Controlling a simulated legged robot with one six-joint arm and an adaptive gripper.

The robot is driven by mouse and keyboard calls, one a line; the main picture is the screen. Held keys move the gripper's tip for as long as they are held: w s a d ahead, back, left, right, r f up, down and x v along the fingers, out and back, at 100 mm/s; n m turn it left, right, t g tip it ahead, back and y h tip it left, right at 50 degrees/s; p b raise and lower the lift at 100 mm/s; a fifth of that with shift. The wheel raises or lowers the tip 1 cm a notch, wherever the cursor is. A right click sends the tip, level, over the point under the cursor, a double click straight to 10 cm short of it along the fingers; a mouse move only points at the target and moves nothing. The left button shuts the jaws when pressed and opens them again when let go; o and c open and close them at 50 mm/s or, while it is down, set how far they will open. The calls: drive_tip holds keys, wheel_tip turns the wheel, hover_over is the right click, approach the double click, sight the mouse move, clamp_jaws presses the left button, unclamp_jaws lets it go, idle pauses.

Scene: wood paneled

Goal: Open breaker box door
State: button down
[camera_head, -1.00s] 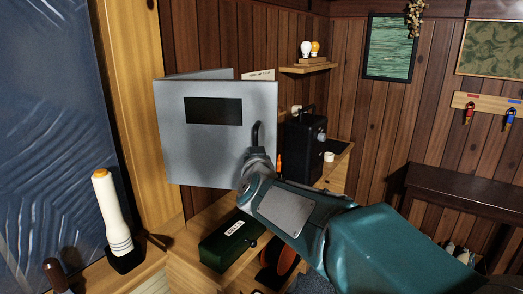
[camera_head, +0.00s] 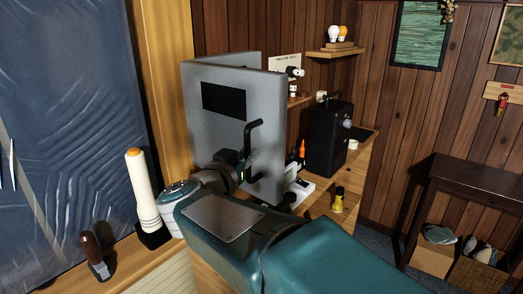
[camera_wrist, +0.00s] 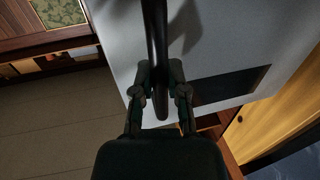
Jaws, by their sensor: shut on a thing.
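The grey breaker box door (camera_head: 218,135), with a black rectangular panel, stands swung out at an angle from the grey box body (camera_head: 240,59) behind it. Its free edge is at the right, and the inside of the box is mostly hidden. A black bar handle (camera_head: 253,130) sticks out from the door face. My gripper (camera_head: 243,161) is at the handle's lower part. In the wrist view the gripper (camera_wrist: 161,80) is shut on the handle (camera_wrist: 155,35), one finger on each side, with the door face (camera_wrist: 235,45) behind.
A white lamp-like object (camera_head: 141,190) and a dark-handled tool (camera_head: 95,255) stand at left. A dark table (camera_head: 470,175) is at right.

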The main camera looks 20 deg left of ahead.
drive_tip(key=shift+s+a+r+m+h, duration=0.15)
drive_tip(key=shift+s+a+m+h, duration=0.2)
drive_tip(key=shift+s+a, duration=0.3)
drive_tip(key=c, duration=0.8)
unclamp_jaws()
drive_tip(key=shift+o, duration=0.8)
drive_tip(key=shift+a, duration=0.1)
drive_tip(key=v, duration=1.2)
drive_tip(key=shift+a, duration=0.15)
drive_tip(key=shift+w, duration=0.1)
